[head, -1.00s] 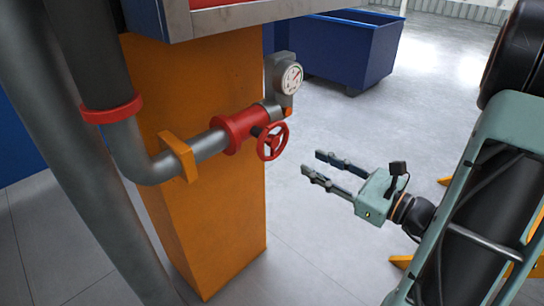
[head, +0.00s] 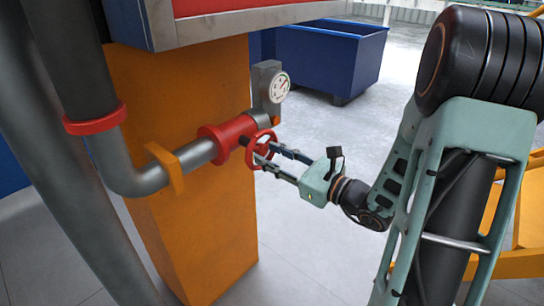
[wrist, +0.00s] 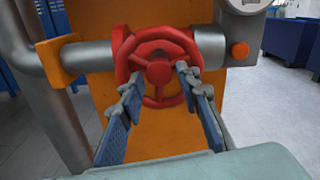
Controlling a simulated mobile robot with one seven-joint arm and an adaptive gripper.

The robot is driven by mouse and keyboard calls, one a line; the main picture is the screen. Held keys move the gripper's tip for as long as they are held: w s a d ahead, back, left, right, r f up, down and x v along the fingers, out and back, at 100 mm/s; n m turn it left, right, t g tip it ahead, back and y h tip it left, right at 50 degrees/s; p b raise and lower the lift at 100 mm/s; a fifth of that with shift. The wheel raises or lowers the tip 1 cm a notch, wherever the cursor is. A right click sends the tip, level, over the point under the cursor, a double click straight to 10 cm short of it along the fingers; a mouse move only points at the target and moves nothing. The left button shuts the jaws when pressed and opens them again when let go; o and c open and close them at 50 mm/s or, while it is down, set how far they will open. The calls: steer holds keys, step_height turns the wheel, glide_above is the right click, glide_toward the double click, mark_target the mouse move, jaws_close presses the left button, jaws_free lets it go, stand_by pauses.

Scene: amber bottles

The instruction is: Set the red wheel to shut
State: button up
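The red wheel (head: 261,150) is a spoked handwheel on a red-flanged valve in a grey pipe, in front of an orange column. In the wrist view the wheel (wrist: 160,72) faces me, with its hub in the middle. My gripper (head: 262,155) is at the wheel, its fingers pointing at it from the right in the head view. In the wrist view the fingers (wrist: 157,80) are apart, with tips over the lower left and right of the wheel. I cannot tell whether they touch the rim.
A round gauge (head: 280,86) stands just above and behind the wheel. The grey pipe (head: 150,180) bends upward at left beside the orange column (head: 190,240). A blue bin (head: 330,58) stands farther back. Floor to the column's right is clear.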

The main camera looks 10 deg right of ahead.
steer(key=shift+c, duration=0.2)
jaws_close()
